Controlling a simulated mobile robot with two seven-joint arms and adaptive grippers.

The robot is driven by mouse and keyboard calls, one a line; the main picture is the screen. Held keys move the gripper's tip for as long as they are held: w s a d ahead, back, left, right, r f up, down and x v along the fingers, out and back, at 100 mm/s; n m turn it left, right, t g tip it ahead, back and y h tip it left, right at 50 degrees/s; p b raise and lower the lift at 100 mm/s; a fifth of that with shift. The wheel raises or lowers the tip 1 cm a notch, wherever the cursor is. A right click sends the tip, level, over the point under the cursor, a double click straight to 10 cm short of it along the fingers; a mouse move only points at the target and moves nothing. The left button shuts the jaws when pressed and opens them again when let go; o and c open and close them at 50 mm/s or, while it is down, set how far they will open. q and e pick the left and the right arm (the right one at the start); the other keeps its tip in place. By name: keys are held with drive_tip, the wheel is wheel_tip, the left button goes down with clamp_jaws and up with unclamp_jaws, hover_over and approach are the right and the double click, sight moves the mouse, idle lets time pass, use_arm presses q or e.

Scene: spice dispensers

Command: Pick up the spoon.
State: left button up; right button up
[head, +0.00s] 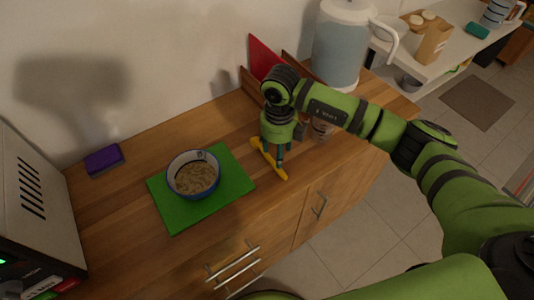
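A yellow spoon (270,162) is on the wooden counter, to the right of the green mat. My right gripper (273,153) points down right at the spoon, and its fingers look spread apart. The spoon crosses close to the fingertips; whether they touch it I cannot tell. My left gripper is not in view.
A bowl (193,175) of food stands on the green mat (236,181). A purple sponge (103,160) lies at the back left. A glass jar (320,129), a red board (262,57) and a large pitcher (340,50) stand close around my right gripper.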

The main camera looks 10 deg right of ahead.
sight(269, 158)
drive_tip(key=f, duration=0.1)
drive_tip(key=f+p, duration=0.1)
drive_tip(key=f, duration=0.1)
drive_tip(key=f+p, duration=0.1)
drive_tip(key=shift+s+a+f, duration=0.2)
drive_tip(key=shift+s+f, duration=0.05)
drive_tip(key=shift+s, duration=0.15)
drive_tip(key=shift+f, duration=0.65)
clamp_jaws()
